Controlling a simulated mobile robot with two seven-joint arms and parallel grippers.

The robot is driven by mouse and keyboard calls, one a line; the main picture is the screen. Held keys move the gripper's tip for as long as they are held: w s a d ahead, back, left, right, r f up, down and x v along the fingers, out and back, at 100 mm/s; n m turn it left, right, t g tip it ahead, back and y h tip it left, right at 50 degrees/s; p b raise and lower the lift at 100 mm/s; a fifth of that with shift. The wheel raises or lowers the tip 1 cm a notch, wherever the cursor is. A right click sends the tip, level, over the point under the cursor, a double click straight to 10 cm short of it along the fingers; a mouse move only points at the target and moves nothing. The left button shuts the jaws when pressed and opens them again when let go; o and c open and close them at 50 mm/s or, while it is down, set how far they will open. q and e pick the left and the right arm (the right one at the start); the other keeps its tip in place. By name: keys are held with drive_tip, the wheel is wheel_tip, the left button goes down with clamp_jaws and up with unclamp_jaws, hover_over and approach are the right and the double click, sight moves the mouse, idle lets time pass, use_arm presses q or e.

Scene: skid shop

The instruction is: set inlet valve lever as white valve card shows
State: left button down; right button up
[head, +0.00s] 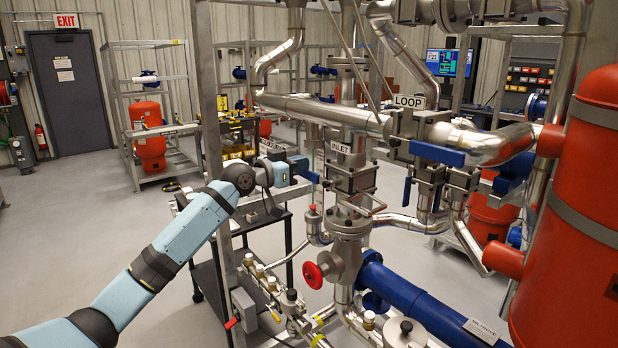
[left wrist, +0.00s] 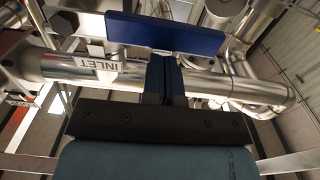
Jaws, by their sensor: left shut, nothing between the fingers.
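The pipe marked INLET (head: 341,148) stands upright in the middle of the head view, with a grey valve body below the label. A blue lever (head: 309,176) sticks out to the left of it, partly hidden by my gripper. In the left wrist view a wide blue lever (left wrist: 165,33) lies across the top, with the INLET label (left wrist: 106,70) below its left end. My left gripper (head: 300,165) is shut and empty beside the lever. Its closed fingers (left wrist: 165,72) point at the lever's lower edge; I cannot tell whether they touch. I cannot make out a white valve card. My right gripper is not in view.
A LOOP valve with a blue lever (head: 437,154) is to the right. A red handwheel (head: 312,275) and a blue pipe (head: 415,300) lie lower. A red tank (head: 575,220) fills the right side. A dark cart (head: 235,270) stands behind my arm. Open floor lies at left.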

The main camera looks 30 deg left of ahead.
sight(305, 177)
use_arm(q)
drive_tip(key=shift+f, duration=0.2)
drive_tip(key=shift+f+b, duration=0.4)
idle(0.3)
drive_tip(key=shift+a+f+b, duration=0.1)
drive_tip(key=shift+f+b, duration=0.95)
drive_tip(key=shift+f, duration=0.3)
drive_tip(key=f, duration=0.1)
drive_tip(key=f+b, duration=0.1)
drive_tip(key=shift+s+d+f, duration=0.1)
drive_tip(key=shift+d+f, duration=0.2)
drive_tip(key=shift+d, duration=0.05)
